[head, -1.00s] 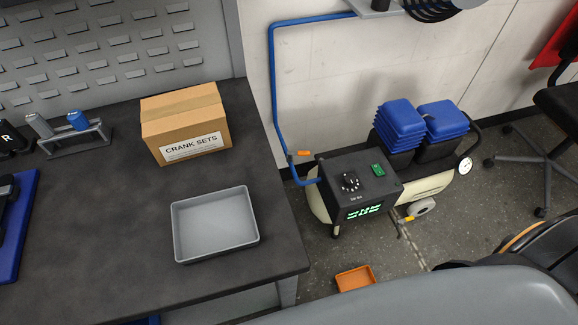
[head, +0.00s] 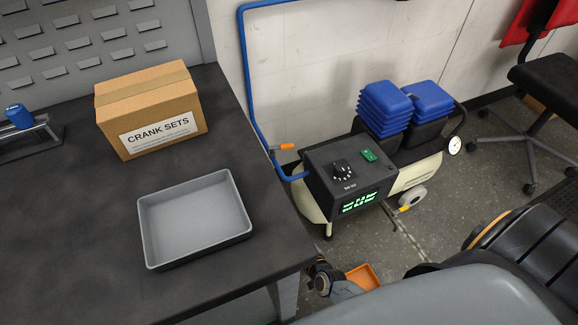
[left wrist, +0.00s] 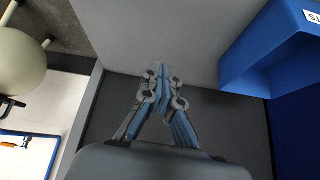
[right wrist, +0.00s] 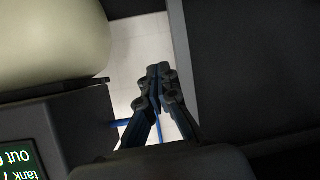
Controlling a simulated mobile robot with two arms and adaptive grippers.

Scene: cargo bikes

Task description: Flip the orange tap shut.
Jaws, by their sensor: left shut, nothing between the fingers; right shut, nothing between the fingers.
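The orange tap (head: 284,147) sits on the blue pipe (head: 252,92) by the wall, left of the compressor's control box; its lever sticks out to the right. A small orange lever beside a blue pipe also shows at the left edge of the left wrist view (left wrist: 8,144). My left gripper (left wrist: 160,68) is shut and empty, apart from the tap. My right gripper (right wrist: 158,68) is shut and empty beside the compressor; part of the blue pipe (right wrist: 124,123) shows behind its fingers. The tap itself is not clear in the right wrist view.
The compressor (head: 340,178) stands right of the dark workbench (head: 95,220). A grey tray (head: 197,222) and cardboard box (head: 155,112) are on the bench. An orange bin (head: 364,277) is on the floor. A blue bin (left wrist: 270,45) shows in the left wrist view.

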